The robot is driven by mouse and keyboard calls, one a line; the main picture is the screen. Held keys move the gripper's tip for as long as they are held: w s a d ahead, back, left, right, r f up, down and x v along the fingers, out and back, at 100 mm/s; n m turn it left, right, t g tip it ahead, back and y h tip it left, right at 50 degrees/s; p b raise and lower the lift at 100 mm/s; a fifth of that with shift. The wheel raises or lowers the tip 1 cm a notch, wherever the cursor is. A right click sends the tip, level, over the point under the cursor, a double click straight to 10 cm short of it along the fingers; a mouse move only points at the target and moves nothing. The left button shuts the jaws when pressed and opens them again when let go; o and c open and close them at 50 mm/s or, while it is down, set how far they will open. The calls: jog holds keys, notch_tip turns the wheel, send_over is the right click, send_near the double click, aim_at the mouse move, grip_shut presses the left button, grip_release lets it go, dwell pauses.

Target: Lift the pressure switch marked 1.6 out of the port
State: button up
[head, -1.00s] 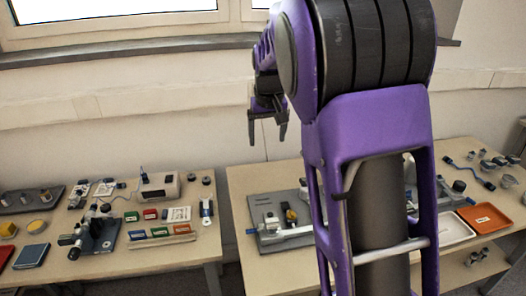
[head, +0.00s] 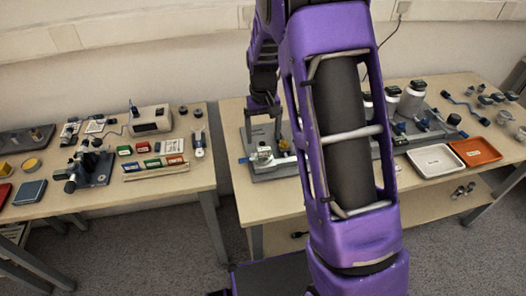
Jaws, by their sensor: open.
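My gripper (head: 262,122) hangs fingers-down in the head view, open and empty. It is over the left end of a grey plate (head: 282,174) on the right table. A pale metal fitting with a dark part (head: 264,157) sits on this plate just below the fingers. A small yellow part (head: 284,146) is beside it, close to my arm. No 1.6 marking can be read, so I cannot tell which part is the pressure switch. My purple arm hides the middle of the plate.
White canisters with black tops (head: 411,101) stand at the back of the right table. A white tray (head: 436,174) and an orange tray (head: 476,162) lie at its front. The left table (head: 150,197) holds a microscope-like device, small boxes and a beige instrument. A gap separates the tables.

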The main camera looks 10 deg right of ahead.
aim_at(263, 146)
jog(key=shift+f+b, duration=0.4)
jog(key=shift+f, duration=2.3)
grip_shut()
